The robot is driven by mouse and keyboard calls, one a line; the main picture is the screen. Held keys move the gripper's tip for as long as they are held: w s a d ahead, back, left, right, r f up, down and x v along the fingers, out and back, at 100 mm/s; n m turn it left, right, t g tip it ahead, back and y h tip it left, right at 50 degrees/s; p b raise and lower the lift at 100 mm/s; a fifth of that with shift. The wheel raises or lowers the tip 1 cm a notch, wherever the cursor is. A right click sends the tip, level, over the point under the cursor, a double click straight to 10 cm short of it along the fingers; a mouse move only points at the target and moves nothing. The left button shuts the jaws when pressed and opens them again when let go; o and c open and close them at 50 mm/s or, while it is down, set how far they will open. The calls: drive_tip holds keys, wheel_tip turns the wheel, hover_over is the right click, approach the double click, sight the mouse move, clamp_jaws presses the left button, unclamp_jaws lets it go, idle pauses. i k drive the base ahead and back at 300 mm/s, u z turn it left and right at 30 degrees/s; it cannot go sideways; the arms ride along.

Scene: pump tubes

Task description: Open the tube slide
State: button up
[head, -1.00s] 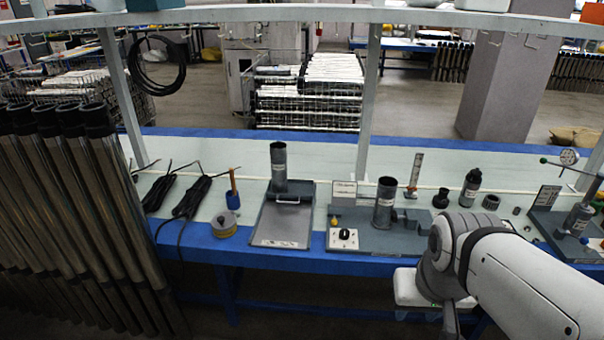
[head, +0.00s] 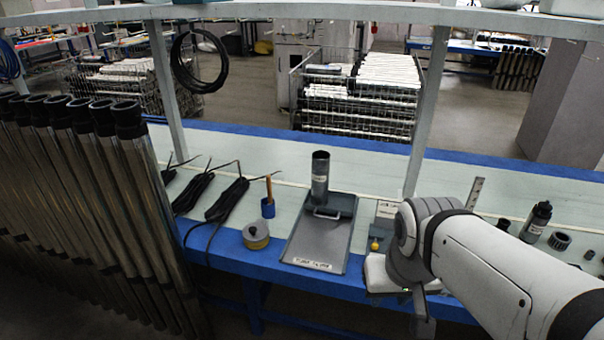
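The tube slide (head: 333,243) is a grey flat tray with raised edges on the blue-edged workbench, with a label on its front edge. Its bar handle (head: 327,213) stands near the tray's back part. A dark upright tube (head: 320,180) stands at the back end of the tray, just behind the handle. My gripper (head: 424,318) appears as a dark part hanging below my white wrist at the bottom, right of the slide and in front of the bench edge. It is apart from the slide. Its fingers are not clear.
A yellow-grey round tin (head: 256,236) and a blue cup (head: 267,208) sit left of the slide. Black cables (head: 228,199) lie further left. Long metal tubes (head: 88,190) lean at the far left. A shelf post (head: 427,110) rises behind.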

sight(338, 203)
drive_tip(key=u, duration=0.2)
drive_tip(key=i, duration=1.45)
drive_tip(key=z, duration=0.55)
drive_tip(key=k, duration=0.85)
drive_tip(key=z, duration=0.15)
drive_tip(key=i, duration=0.85)
